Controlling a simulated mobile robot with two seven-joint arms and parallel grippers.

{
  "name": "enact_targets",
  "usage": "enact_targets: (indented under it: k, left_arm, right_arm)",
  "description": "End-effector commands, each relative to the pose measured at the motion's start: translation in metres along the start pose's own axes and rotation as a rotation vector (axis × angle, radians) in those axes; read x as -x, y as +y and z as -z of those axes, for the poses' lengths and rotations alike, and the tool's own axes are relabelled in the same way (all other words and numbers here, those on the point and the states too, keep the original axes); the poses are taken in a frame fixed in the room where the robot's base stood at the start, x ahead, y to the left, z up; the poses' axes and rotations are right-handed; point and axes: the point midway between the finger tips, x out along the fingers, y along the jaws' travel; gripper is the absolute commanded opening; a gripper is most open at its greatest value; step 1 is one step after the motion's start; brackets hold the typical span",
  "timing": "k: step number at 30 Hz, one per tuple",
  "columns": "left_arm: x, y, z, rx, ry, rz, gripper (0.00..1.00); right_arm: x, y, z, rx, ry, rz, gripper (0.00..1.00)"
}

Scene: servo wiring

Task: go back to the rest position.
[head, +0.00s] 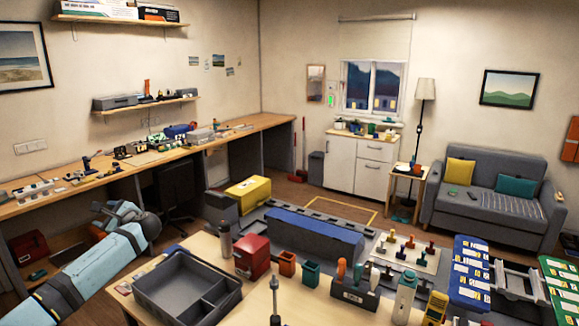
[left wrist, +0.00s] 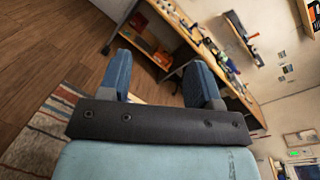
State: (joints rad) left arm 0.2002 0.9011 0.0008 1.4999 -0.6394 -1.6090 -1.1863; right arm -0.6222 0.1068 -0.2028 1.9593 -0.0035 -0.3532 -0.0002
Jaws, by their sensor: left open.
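My left arm comes in from the left in the head view, raised above the floor to the left of the near table. My left gripper (head: 118,211) is at its far end, pointing away toward the long workbench. In the left wrist view my left gripper (left wrist: 160,72) has its two blue fingers wide apart with nothing between them. It is apart from the table and the bench. My right gripper is in neither view.
The near table (head: 205,243) holds a grey divided tray (head: 187,285), a red box (head: 252,257) and a white bottle (head: 404,298). The long workbench (head: 150,157) runs along the left wall, with a dark chair (head: 176,190) by it. Wooden floor shows in the left wrist view (left wrist: 40,45).

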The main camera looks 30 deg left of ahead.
Motion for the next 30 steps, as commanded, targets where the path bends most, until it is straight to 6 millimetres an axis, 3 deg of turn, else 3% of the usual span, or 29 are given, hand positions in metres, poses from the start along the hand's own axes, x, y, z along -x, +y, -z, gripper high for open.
enact_targets:
  k: [5,10,15,21,30]
  left_arm:
    - [0.013,-0.041,0.046,0.343,0.333,0.204,0.58]
    - [0.049,-0.081,0.082,0.754,0.755,0.305,0.58]
    - [0.086,-0.108,0.093,1.074,1.103,0.298,0.58]
    - [0.126,-0.131,0.089,1.378,1.467,0.223,0.58]
    - [0.202,-0.042,0.173,1.290,1.563,0.058,0.58]
  right_arm:
    - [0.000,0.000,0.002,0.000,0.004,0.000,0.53]
    - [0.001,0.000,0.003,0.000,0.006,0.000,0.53]
    - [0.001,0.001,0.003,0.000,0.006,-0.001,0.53]
    - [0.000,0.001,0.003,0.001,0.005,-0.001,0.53]
    - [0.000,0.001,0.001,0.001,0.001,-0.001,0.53]
